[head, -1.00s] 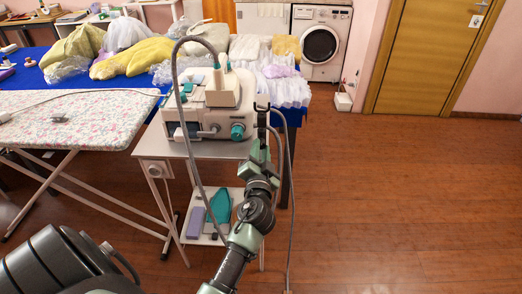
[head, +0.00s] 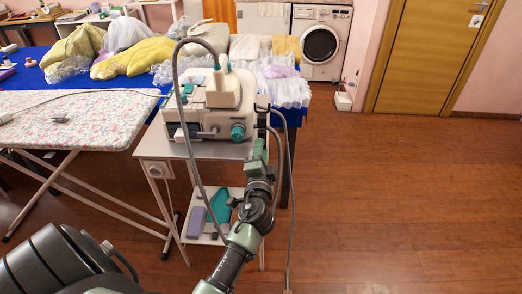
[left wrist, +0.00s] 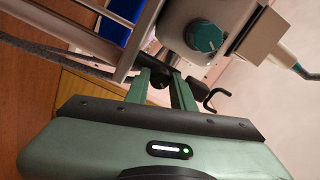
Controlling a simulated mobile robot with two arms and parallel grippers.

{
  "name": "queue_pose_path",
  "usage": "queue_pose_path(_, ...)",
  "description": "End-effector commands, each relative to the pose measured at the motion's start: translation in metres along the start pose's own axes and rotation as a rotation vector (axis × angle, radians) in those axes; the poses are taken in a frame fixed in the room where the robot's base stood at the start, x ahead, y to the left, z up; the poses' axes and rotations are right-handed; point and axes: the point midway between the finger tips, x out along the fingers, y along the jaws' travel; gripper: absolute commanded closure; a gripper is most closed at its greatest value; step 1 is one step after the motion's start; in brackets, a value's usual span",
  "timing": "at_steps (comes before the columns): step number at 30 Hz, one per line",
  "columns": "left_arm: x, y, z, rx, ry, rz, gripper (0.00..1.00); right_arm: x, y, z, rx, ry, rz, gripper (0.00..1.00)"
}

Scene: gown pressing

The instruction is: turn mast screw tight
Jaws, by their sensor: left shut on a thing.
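My left gripper (head: 261,132) is at the right side of the steam station (head: 211,122), beside the thin grey mast and hose there. In the left wrist view its two green fingers (left wrist: 162,88) reach up to a dark, small part under the station's edge and are shut on it. That part is mostly hidden between the fingers, and I take it for the mast screw (left wrist: 159,77). A black hook (left wrist: 215,97) is just right of the fingers. My right gripper is not in view.
The station, with a teal knob (head: 238,133), stands on a small metal trolley (head: 205,150). A grey hose (head: 177,90) loops over it. A floral ironing board (head: 75,118) is at the left. The floor (head: 400,200) at the right is clear.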

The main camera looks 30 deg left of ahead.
Motion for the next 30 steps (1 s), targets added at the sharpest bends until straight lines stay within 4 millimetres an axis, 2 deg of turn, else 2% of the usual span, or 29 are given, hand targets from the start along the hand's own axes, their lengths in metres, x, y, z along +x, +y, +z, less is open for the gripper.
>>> queue_pose_path(9,0.001,-0.003,0.000,0.002,0.000,-0.006,1.00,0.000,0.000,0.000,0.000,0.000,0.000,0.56)
queue_pose_path(10,0.001,-0.003,0.000,0.002,-0.001,-0.006,0.68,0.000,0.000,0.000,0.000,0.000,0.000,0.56)
queue_pose_path(12,0.001,-0.003,0.000,0.002,0.000,-0.006,0.54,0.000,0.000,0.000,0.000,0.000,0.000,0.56)
queue_pose_path(23,-0.004,0.000,0.000,0.000,0.000,-0.002,0.54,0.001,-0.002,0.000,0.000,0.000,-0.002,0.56)
queue_pose_path(30,-0.042,0.003,0.002,0.000,-0.001,0.000,0.54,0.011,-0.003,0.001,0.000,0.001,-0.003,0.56)
